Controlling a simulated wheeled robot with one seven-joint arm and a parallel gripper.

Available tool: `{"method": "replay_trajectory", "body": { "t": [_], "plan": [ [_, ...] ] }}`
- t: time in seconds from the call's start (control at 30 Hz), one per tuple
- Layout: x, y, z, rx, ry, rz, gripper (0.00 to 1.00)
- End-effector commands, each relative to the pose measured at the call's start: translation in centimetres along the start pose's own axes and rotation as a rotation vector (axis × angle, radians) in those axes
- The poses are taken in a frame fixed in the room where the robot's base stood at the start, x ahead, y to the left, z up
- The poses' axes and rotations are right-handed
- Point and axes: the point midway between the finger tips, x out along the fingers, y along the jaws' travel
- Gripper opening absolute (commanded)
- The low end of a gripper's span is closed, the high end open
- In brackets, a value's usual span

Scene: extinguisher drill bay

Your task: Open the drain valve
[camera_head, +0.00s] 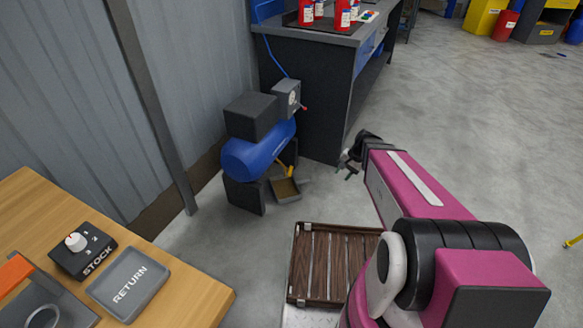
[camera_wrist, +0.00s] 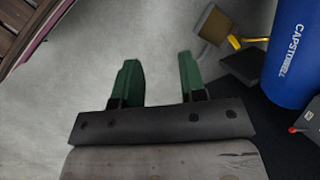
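The blue compressor tank (camera_head: 255,155) stands on the floor by the wall, and it also shows at the right of the wrist view (camera_wrist: 292,50). A yellow valve lever (camera_head: 286,169) sits low at the tank's near right side; in the wrist view the yellow lever (camera_wrist: 237,42) shows at the upper right. A grey drain pan (camera_head: 285,190) lies on the floor under the lever. My gripper (camera_head: 347,168) is to the right of the lever and apart from it. In the wrist view my gripper (camera_wrist: 158,65) has its two green fingers spread, with only bare floor between them.
A dark workbench (camera_head: 310,100) with red canisters stands behind the compressor. A wooden slatted deck (camera_head: 330,262), mine or a pallet I cannot tell, lies at the lower middle. A wooden table (camera_head: 190,290) is at the left.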

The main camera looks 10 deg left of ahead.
Motion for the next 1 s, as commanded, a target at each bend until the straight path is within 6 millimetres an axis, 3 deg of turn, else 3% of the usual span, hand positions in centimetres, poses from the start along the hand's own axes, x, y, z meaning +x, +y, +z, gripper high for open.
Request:
{"method": "replay_trajectory", "body": {
  "t": [0.03, 0.3, 0.6, 0.8, 1.0],
  "plan": [
    [2.6, -1.7, -2.6, 0.086, -0.043, -0.061, 0.38],
    [14.0, -9.3, -10.2, 0.648, -0.362, -0.397, 0.38],
    [26.0, -14.2, -19.6, 1.266, -0.835, -0.659, 0.38],
    [31.2, -14.8, -23.7, 1.529, -1.095, -0.745, 0.38],
    [32.5, -15.0, -24.8, 1.609, -1.187, -0.77, 0.38]
  ]
}}
